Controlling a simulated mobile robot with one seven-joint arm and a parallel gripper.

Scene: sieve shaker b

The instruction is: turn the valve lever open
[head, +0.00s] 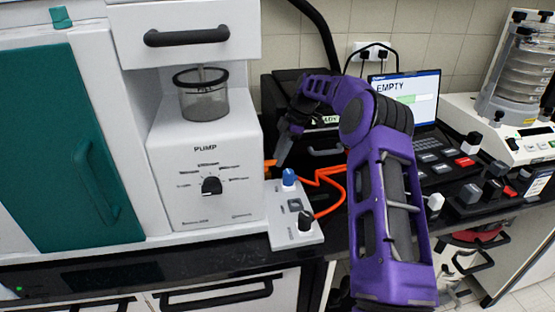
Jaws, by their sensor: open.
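My gripper (283,152) points down beside the right side of the white pump unit (240,130). It is open, and its fingers are small and partly hidden in this view. A small orange part (270,164) shows right at the fingertips, against the pump's side. It may be the valve lever, but I cannot tell its shape or its turn. I cannot tell whether the fingers touch it. An orange hose (328,172) runs to the right of the gripper.
A white panel (284,215) with a blue knob (289,177) and a black knob (305,222) lies just below the gripper. A black machine stands behind it. A laptop screen (405,92) reads EMPTY. A sieve stack (520,70) stands at the far right.

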